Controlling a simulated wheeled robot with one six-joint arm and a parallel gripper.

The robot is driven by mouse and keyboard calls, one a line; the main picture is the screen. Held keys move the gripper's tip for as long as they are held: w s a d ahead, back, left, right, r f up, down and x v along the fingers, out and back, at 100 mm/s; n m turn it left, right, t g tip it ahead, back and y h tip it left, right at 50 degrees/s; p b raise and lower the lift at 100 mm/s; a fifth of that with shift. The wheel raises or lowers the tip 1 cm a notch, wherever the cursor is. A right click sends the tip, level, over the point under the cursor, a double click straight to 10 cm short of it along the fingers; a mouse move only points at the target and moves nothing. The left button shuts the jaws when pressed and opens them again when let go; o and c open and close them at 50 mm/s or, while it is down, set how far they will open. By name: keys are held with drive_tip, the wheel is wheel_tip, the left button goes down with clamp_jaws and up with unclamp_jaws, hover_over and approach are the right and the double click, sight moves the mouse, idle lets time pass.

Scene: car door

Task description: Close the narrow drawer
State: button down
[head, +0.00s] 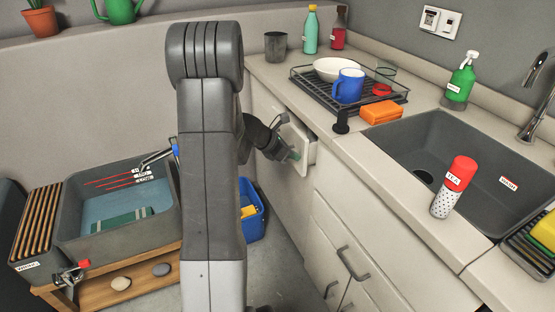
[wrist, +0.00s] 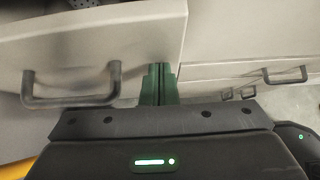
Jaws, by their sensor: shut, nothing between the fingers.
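The narrow drawer (head: 300,146) stands pulled out of the white cabinet below the drying rack in the head view. In the wrist view its pale front (wrist: 105,40) fills the upper left, with a dark bar handle (wrist: 70,98) on it. My gripper (head: 293,155) is at the drawer front in the head view. In the wrist view its green fingers (wrist: 159,72) are together and empty, near the right edge of the drawer front and to the right of the handle. I cannot tell whether the fingertips touch the front. My arm hides part of the cabinet.
The counter above holds a drying rack (head: 348,90) with a blue mug (head: 348,86), an orange block (head: 381,112) and a sink (head: 450,140). More cabinet fronts with handles (head: 352,262) lie to the right. A blue bin (head: 252,222) stands on the floor behind my arm.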

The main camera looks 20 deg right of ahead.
sight(301, 148)
drive_tip(key=d, duration=0.4)
drive_tip(key=shift+w+d, duration=0.1)
drive_tip(key=shift+d, duration=0.15)
drive_tip(key=shift+r, duration=0.1)
drive_tip(key=shift+d+r, duration=0.1)
drive_tip(key=shift+d, duration=0.05)
drive_tip(key=shift+a, duration=0.25)
drive_tip(key=a+f+p+v, duration=0.1)
drive_tip(key=a+f+v, duration=0.1)
drive_tip(key=v, duration=1)
drive_tip(key=shift+a+p, duration=0.25)
drive_tip(key=shift+p, duration=0.05)
